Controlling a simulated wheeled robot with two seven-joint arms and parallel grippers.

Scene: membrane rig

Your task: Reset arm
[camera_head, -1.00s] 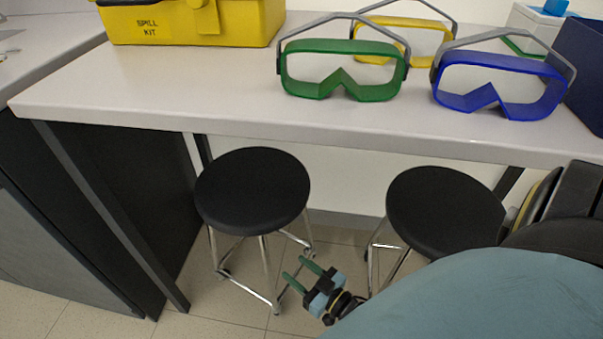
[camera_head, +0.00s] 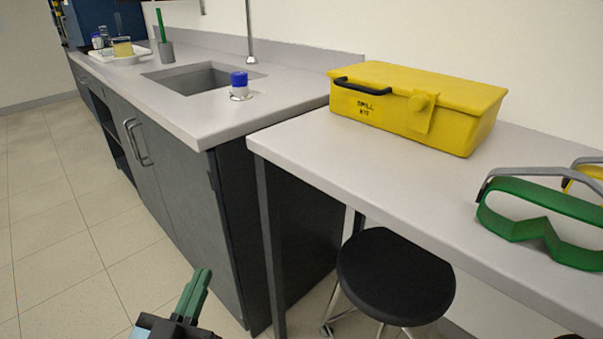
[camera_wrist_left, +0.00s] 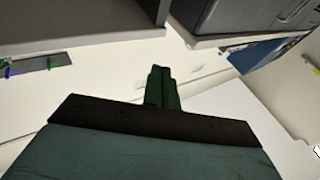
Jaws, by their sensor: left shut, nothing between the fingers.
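My left gripper (camera_head: 194,293) is at the bottom of the head view, low over the floor in front of the dark cabinet. Its green fingers lie together with nothing between them. The left wrist view also shows the closed green fingers (camera_wrist_left: 161,88), with empty space around the tips. My right gripper is not in view.
A grey cabinet counter with a sink (camera_head: 200,78) runs along the left; a blue-capped bottle (camera_head: 239,86) stands by the sink. A pale table (camera_head: 400,175) holds a yellow spill kit (camera_head: 415,105) and green goggles (camera_head: 540,222). A black stool (camera_head: 395,275) stands below. Floor at left is clear.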

